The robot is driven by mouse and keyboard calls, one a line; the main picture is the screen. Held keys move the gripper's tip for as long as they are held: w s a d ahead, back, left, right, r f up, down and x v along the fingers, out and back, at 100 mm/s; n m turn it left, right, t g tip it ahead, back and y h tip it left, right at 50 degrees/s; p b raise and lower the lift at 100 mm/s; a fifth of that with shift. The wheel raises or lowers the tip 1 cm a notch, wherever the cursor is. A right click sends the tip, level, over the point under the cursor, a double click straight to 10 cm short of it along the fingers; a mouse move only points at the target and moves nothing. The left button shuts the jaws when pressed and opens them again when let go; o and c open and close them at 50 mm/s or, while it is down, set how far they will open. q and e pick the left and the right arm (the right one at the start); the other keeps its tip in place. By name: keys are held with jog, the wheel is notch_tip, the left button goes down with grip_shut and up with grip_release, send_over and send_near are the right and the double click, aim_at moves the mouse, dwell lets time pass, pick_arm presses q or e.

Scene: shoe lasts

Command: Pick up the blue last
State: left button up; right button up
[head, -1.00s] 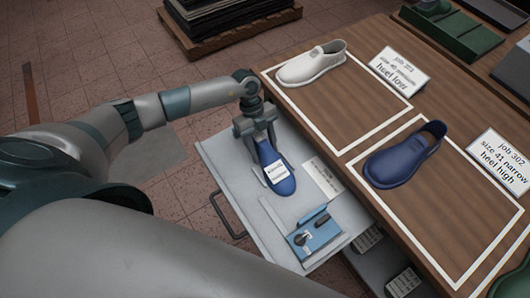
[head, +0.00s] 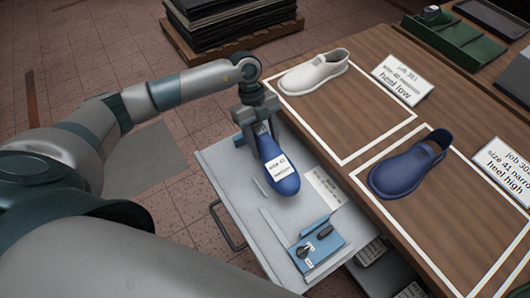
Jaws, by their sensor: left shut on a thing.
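The blue last (head: 286,186) has a white label with "size 41" on it. It is above the open drawer (head: 226,176), toe toward me. My left gripper (head: 262,140) points down at its heel end and is shut on it, with a finger on its side. The drawer floor shows below the last, so it appears lifted a little, though the exact gap is hard to tell. My right gripper is not in view.
A white shoe (head: 314,72) and a navy shoe (head: 408,165) stand in white outlined areas on the wooden bench (head: 350,118), beside job cards. Dark stacked sheets (head: 225,22) stand behind.

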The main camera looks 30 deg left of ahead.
pick_arm(q)
jog(key=shift+r, duration=1.05)
